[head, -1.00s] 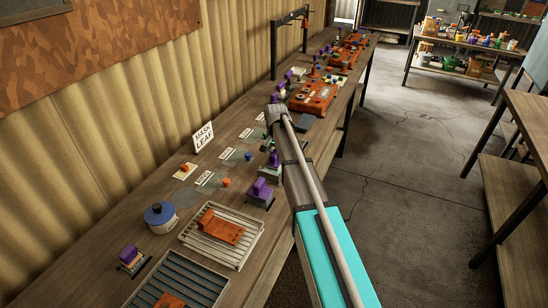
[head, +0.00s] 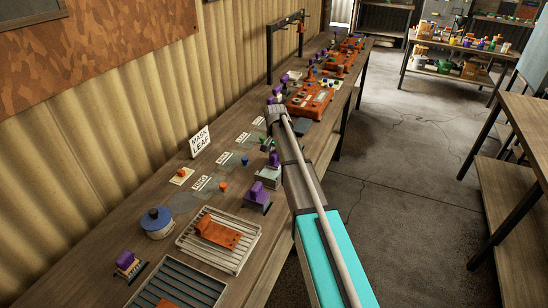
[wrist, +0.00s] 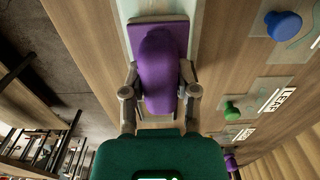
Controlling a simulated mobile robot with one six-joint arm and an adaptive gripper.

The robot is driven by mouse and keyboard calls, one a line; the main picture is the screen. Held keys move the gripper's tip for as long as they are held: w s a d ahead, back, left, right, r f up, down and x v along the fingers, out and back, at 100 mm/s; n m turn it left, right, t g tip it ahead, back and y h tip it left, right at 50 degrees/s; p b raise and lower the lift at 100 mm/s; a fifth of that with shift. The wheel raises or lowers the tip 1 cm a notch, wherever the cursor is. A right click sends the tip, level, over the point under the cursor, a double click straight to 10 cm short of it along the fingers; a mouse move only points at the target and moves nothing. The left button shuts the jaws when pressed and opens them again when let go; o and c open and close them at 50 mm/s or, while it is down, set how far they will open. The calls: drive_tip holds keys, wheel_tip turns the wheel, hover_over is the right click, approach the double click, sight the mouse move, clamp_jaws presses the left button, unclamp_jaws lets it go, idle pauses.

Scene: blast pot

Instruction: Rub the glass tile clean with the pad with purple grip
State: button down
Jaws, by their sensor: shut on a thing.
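In the wrist view my gripper (wrist: 159,75) is shut on the purple grip (wrist: 158,48) of a pad, with one finger on each side. The pad's purple-grey base (wrist: 138,28) shows beyond the grip. A pale, flat strip (wrist: 160,7) shows beneath and beyond the pad; I cannot tell whether it is the glass tile or whether the pad touches it. In the head view my arm hides the gripper and the held pad. Other purple-gripped blocks stand on the bench, one beside a slatted tray (head: 257,195) and one at the near left (head: 127,262).
Clear plates with a blue knob (wrist: 284,25) and a green knob (wrist: 232,108) lie right of the gripper in the wrist view. The bench also holds a round blue-topped pot (head: 157,222), a slatted tray (head: 184,240), a "MASK LEAF" sign (head: 200,141) and orange boxes (head: 310,100).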

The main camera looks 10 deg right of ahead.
drive_tip(key=shift+w+d, duration=0.45)
drive_tip(key=shift+w, duration=0.15)
drive_tip(key=shift+w+d, duration=0.1)
idle(0.4)
drive_tip(key=shift+s+a, duration=0.5)
drive_tip(key=shift+s, duration=0.2)
drive_tip(key=shift+s+a, duration=0.45)
drive_tip(key=shift+s, duration=0.25)
drive_tip(key=shift+s+a+f, duration=0.1)
drive_tip(key=shift+a, duration=0.05)
drive_tip(key=shift+w+d, duration=0.5)
drive_tip(key=shift+w, duration=0.25)
drive_tip(key=shift+w+d, duration=0.45)
drive_tip(key=shift+w, duration=0.25)
drive_tip(key=shift+s+d, duration=0.1)
drive_tip(key=shift+s, duration=0.1)
